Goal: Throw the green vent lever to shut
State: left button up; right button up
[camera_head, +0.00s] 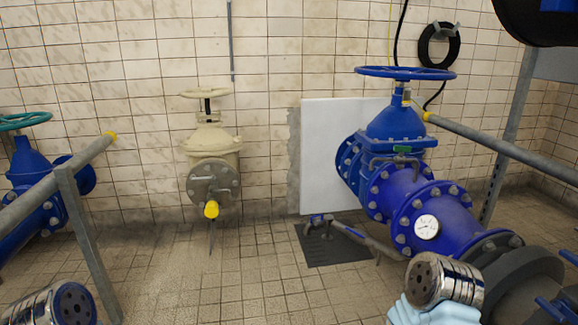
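A small green piece (402,149) sits on the side of the big blue valve (396,125), just below its bonnet. It may be the green vent lever, but it is too small for me to tell its shape or setting. The valve has a blue handwheel (405,73) on top. A shiny cylindrical part of my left arm shows at the bottom left, and one of my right arm at the bottom right, in front of the blue pipe. No gripper fingers show on either side, and neither arm part touches the valve.
A pressure gauge (427,227) sits on the blue pipe. A grey rail (500,147) crosses right of the valve, another (60,180) at left. A low pipe (350,232) stands before the valve. A cream valve (212,160) stands centre left. Tiled floor (250,285) is clear centrally.

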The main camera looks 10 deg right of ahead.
aim_at(402, 149)
jog(key=i+z, duration=0.1)
jog(key=i, duration=0.85)
jog(key=i+j+z, duration=0.1)
jog(key=i, duration=0.85)
jog(key=j, duration=0.1)
